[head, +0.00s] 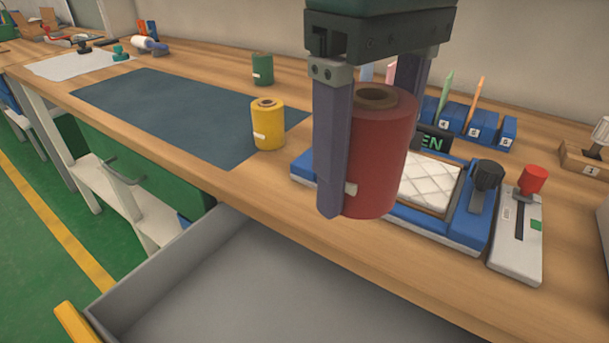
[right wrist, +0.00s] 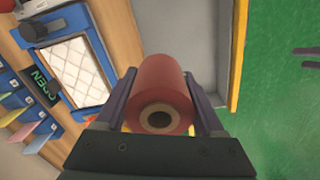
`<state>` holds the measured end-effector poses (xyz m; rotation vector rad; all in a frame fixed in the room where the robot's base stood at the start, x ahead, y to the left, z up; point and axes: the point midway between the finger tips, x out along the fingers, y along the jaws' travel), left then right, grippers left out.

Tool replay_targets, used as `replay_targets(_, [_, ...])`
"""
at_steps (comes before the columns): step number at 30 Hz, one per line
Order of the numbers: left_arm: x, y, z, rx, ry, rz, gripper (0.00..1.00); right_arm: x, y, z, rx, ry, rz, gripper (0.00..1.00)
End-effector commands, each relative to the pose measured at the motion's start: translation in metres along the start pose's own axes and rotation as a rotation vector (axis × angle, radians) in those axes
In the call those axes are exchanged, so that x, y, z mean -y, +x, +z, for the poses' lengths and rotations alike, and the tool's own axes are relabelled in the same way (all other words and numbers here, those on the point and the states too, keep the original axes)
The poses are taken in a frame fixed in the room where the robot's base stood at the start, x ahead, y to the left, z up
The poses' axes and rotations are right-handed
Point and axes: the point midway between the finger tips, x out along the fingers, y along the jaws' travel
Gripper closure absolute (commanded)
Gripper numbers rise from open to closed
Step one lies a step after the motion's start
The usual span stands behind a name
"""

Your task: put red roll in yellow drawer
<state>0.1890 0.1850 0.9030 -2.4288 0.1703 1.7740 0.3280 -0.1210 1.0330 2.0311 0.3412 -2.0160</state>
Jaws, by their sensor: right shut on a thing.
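The red roll (head: 384,150) is upright between the fingers of my right gripper (head: 362,205), which is shut on it. It also shows in the right wrist view (right wrist: 160,80), its hollow core facing the camera. My right gripper holds it in the air above the bench's front edge area. The yellow drawer (head: 165,264) is pulled open below the bench, with grey walls and a yellow front edge. Its grey floor looks empty where visible. Two dark finger tips, apart, show at the right wrist view's right edge; they look like my left gripper (right wrist: 298,57).
A yellow roll (head: 268,125) and a green roll (head: 262,69) stand on the wooden bench near a dark mat (head: 180,105). Behind the red roll is a blue device with a white quilted pad (head: 428,185). A grey switch box with a red knob (head: 530,180) stands at right.

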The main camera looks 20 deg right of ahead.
Motion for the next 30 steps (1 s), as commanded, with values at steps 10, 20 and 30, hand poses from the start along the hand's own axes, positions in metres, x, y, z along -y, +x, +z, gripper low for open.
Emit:
replay_targets(10, [-0.005, 0.059, 0.017, -0.005, -0.008, 0.007, 0.50, 0.026, 0.095, 0.004, 0.002, -0.111, -0.019, 1.00])
replay_targets(20, [-0.006, 0.086, 0.026, -0.006, -0.006, 0.006, 0.50, 0.028, 0.177, 0.005, 0.007, -0.115, -0.018, 1.00])
replay_targets(30, [-0.004, 0.109, 0.033, -0.004, 0.002, 0.000, 0.50, 0.029, 0.247, 0.005, 0.003, -0.116, -0.018, 1.00])
